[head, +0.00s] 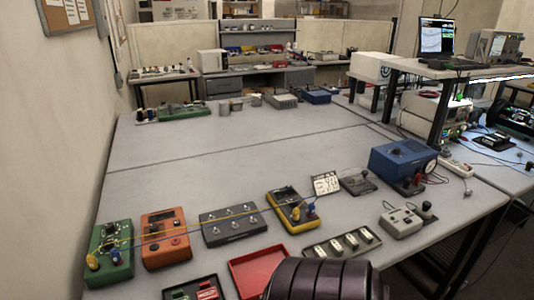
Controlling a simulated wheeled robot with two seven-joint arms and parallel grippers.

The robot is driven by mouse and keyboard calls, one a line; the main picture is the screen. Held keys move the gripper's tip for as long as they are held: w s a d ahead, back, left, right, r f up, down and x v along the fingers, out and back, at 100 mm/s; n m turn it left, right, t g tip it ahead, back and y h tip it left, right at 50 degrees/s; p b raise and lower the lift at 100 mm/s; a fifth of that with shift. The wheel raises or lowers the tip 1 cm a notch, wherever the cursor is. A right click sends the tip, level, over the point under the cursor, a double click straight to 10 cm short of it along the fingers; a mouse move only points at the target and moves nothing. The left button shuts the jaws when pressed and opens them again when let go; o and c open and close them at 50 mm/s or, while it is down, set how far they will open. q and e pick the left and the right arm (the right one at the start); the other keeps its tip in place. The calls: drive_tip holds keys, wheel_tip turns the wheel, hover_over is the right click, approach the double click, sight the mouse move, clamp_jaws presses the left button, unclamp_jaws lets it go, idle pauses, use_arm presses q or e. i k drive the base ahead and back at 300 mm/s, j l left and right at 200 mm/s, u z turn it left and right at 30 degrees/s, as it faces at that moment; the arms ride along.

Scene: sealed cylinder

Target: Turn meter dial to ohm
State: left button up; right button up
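A yellow meter (284,204) with a dark face lies on the grey table, right of the middle. Its dial and markings are too small to tell where the dial points. Neither of my grippers is in view.
A red tray (243,265), a blue device (398,158) and a dark ribbed shape (325,280) surround the front. The table's middle is clear.

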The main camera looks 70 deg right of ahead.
sight(293, 205)
drive_tip(key=z, duration=2.5)
